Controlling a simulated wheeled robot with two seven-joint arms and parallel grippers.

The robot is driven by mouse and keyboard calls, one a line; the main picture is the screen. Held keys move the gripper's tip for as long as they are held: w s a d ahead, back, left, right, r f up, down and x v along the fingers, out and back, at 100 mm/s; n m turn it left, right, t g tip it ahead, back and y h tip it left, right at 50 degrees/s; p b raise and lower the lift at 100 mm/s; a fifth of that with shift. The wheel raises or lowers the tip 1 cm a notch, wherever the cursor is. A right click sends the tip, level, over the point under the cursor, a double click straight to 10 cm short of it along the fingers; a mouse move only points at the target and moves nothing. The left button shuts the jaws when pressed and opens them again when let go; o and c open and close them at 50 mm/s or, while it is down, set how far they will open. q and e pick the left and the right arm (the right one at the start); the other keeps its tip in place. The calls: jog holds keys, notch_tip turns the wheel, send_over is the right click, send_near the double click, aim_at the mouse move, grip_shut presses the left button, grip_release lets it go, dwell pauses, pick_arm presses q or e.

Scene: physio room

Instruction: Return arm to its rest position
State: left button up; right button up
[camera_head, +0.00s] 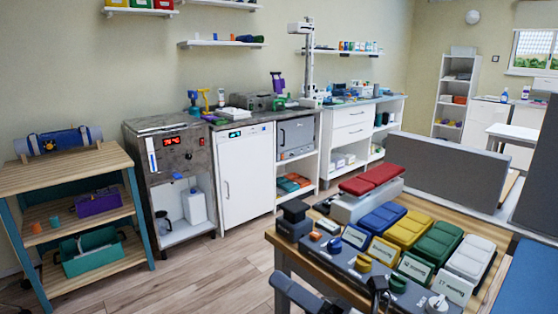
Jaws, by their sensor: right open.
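My right gripper (328,284) shows at the bottom edge of the head view, low in front of the near wooden table (283,254). Its dark parts stand apart, so it is open, and nothing shows between them. Much of it and most of the arm are cut off by the frame's bottom edge. It is close to the grey panel (340,262) with coloured knobs along the table's near side; I cannot tell whether it touches. My left gripper is not in view.
The table carries a red-padded block (372,179), blue (382,217), yellow (408,229), green (437,242) and white (470,258) cases, and a black device (294,218). A wooden shelf unit (70,178) stands left. Wooden floor (215,270) is clear between them.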

jog(key=s+d+f+m+t+h, duration=0.1)
jog(key=d+f+m+t+h, duration=0.25)
jog(key=f+m+h, duration=0.65)
jog(key=s+d+f+m+t+h, duration=0.1)
jog(key=d+f+m+t+h, duration=0.3)
jog(key=m, duration=1.2)
jog(key=s+d+f+m+g+h, duration=0.1)
jog(key=s+d+f+m+g, duration=0.1)
jog(key=s+f+m, duration=0.3)
jog(key=s+d+f+m+g+h+p, duration=0.1)
jog(key=s+d+f+m+g+h, duration=0.1)
jog(key=s+d+f+m+g, duration=0.1)
notch_tip(320, 180, down, 2)
jog(key=shift+s+f+m+g, duration=0.2)
jog(key=shift+s+m+g, duration=0.65)
jog(key=shift+s+m, duration=0.35)
jog(key=shift+w, duration=0.1)
